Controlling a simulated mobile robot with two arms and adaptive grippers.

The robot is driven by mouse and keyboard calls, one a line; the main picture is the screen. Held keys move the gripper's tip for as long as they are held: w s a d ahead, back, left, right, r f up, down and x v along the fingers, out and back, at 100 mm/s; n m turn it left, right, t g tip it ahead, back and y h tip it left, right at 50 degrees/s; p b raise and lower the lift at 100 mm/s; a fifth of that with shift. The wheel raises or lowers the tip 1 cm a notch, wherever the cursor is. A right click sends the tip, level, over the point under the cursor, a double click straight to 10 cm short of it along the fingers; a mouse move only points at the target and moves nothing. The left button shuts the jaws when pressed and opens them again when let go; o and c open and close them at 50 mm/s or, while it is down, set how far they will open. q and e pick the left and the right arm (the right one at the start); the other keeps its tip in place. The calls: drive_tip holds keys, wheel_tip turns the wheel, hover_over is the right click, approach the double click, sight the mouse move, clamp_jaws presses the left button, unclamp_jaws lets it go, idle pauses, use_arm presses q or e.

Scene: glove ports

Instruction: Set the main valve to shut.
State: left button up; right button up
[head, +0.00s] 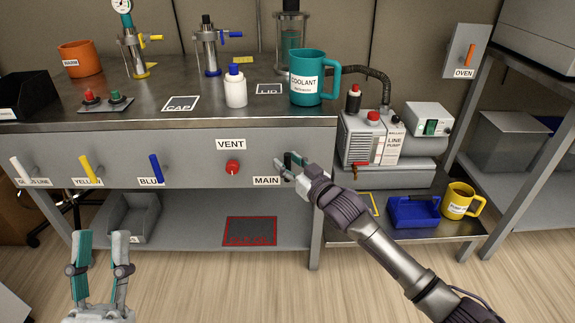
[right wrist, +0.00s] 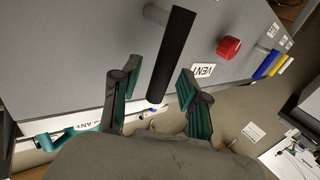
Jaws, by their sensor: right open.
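The main valve's black bar handle (right wrist: 172,55) stands out from the grey panel front in the right wrist view. The MAIN label (head: 266,181) is on the panel beside it in the head view. My right gripper (right wrist: 158,70) is open, with one finger on each side of the handle's near end; I see gaps on both sides. In the head view my right gripper (head: 289,166) is at the panel and largely covers the handle, so its angle is hard to read there. My left gripper (head: 100,240) is open and empty, low in front of the bench.
A red vent knob (head: 232,168) is left of the main valve. Blue (head: 155,168), yellow (head: 91,169) and white (head: 21,169) handles lie further left. A teal coolant mug (head: 307,88) stands on the bench above. A line pump (head: 372,137) is at right.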

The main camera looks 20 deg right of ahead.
drive_tip(key=shift+w+a, duration=0.1)
drive_tip(key=shift+w, duration=0.2)
clamp_jaws()
